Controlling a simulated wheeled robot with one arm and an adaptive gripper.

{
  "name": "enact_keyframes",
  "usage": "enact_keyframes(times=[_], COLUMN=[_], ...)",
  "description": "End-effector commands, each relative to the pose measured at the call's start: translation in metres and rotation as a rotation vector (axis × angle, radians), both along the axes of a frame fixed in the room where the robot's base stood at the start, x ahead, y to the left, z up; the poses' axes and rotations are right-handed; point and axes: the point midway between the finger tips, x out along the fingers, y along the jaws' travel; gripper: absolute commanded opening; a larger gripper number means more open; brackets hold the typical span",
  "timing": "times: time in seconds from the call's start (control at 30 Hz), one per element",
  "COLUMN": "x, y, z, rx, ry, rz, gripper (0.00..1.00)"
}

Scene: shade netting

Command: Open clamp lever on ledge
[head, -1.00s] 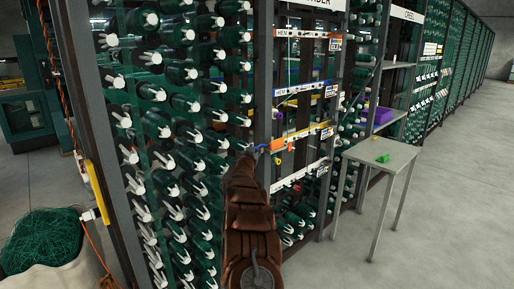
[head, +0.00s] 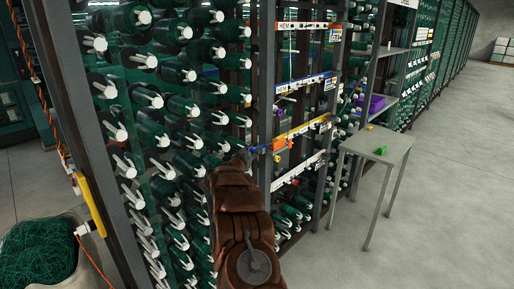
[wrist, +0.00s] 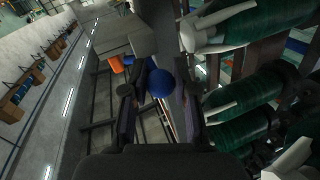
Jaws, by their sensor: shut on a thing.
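The clamp is an orange block (head: 279,144) on the yellow ledge (head: 302,132) of the dark rack, in the head view. Its blue lever (head: 262,149) sticks out to the left, roughly level. My gripper (head: 246,156) is at the lever's left end, its jaws mostly hidden by my arm. In the wrist view the lever's round blue knob (wrist: 160,83) sits between the two fingers of my gripper (wrist: 156,96), which is shut on it. Orange parts (wrist: 120,63) show beyond the fingers.
Rows of green spools (head: 160,140) on white pegs stand close to the left of my arm. A grey table (head: 377,141) with a small green piece (head: 380,151) stands at right. A purple bin (head: 373,104) sits on a shelf. Floor at far right is clear.

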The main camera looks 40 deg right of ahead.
Motion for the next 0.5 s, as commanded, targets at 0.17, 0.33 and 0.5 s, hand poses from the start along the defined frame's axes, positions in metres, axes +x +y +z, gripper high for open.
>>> enact_keyframes(times=[0.17,0.33,0.5], x=[0.0039,0.0037,0.0034], y=[0.009,0.0087,0.0081], z=[0.0048,0.0045,0.0044], rx=[-0.007,-0.006,-0.006], ry=[-0.002,-0.003,-0.003], rz=[0.009,0.008,0.008], gripper=[0.0,0.0,0.3])
